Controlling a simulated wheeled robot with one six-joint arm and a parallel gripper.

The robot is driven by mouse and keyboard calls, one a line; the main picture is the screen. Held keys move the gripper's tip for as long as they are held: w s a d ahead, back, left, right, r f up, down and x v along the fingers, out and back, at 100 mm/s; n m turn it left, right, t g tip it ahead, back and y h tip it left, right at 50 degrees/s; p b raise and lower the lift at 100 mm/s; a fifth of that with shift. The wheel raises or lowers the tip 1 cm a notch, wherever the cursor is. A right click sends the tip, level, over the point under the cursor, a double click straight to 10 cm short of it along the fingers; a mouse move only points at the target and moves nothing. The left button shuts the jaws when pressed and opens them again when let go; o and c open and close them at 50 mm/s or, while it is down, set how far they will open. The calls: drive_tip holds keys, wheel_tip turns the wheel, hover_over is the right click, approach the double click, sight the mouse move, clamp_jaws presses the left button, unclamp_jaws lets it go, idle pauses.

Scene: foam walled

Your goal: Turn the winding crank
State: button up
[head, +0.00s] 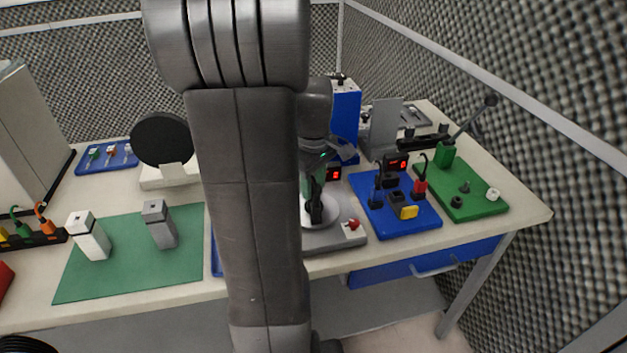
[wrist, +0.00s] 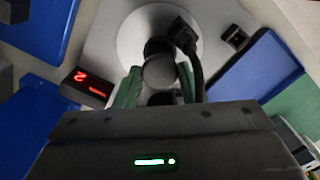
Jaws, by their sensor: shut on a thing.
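The winding crank shows in the wrist view as a round dark handle knob (wrist: 160,72) over a pale disc (wrist: 132,42). My gripper (wrist: 158,86) is shut on this knob, with a green-padded finger on either side. A black arm or cable runs beside the knob to a dark block on the disc; I cannot tell which it is. In the head view my gripper (head: 317,190) is low over the pale disc (head: 306,213) on a grey base (head: 335,238). My arm hides much of this station.
A lit red display (head: 335,174) stands just behind the disc, and a red knob (head: 354,224) sits on the base's front right. A blue board (head: 412,222) with plugs and a green board (head: 485,207) with a lever lie to the right. A tall blue box (head: 345,115) stands behind.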

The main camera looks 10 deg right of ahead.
drive_tip(key=shift+m+p, duration=0.7)
drive_tip(key=shift+m, duration=1.9)
drive_tip(key=shift+m+p, duration=0.5)
drive_tip(key=shift+m, duration=2.4)
drive_tip(key=shift+m+p, duration=0.35)
drive_tip(key=shift+m, duration=2.25)
drive_tip(key=shift+m+p, duration=0.3)
drive_tip(key=shift+m, duration=5)
drive_tip(key=shift+m+p, duration=0.35)
drive_tip(key=shift+m, duration=7.25)
drive_tip(key=shift+m, duration=0.4)
